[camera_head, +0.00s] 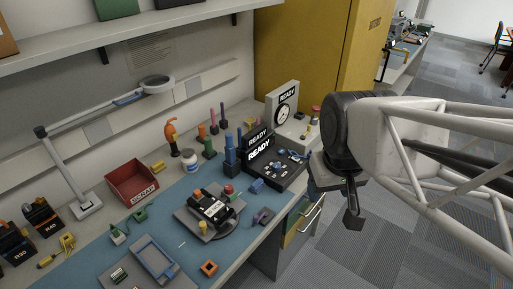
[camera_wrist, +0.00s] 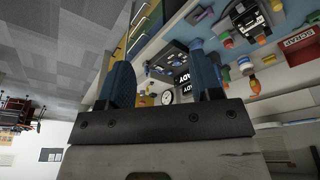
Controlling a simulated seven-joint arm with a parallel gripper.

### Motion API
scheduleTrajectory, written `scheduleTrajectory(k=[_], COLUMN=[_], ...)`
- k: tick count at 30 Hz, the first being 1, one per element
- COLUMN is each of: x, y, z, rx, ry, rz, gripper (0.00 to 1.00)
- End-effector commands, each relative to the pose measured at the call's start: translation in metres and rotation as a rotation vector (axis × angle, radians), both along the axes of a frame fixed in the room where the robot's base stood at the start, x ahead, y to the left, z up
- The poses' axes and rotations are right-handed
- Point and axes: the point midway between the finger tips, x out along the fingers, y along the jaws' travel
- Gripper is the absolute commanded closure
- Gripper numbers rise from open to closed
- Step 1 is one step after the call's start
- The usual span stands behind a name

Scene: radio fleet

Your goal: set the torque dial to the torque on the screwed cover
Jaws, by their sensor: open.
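A round white dial (camera_head: 284,117) with a dark rim is on the front of an upright grey box marked READY at the back right of the bench. It also shows small in the wrist view (camera_wrist: 167,97), between my fingers. A black radio-like unit (camera_head: 211,209) lies on a grey fixture plate in mid-bench; any torque marking on its cover is too small to read. My gripper (camera_head: 353,212) is off the bench's right edge, apart from everything. In the wrist view its two blue fingers (camera_wrist: 163,75) are wide apart with nothing held.
A black tester marked READY (camera_head: 290,172) stands in front of the dial box. A red SCRAP bin (camera_head: 132,184), an orange-handled driver (camera_head: 171,135), a white jar (camera_head: 189,157) and blue posts (camera_head: 230,153) stand on the bench. A yellow cabinet (camera_head: 300,45) rises behind.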

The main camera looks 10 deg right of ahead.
Motion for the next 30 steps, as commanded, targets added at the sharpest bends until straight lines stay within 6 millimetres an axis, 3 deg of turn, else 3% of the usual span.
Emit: scheduleTrajectory(k=[14,30], x=[0.088,0.194], y=[0.005,0.013], z=[-0.01,-0.047], rx=[-0.056,-0.104], ry=[0.058,0.118], rz=[0.308,0.686], gripper=[0.41,0.41])
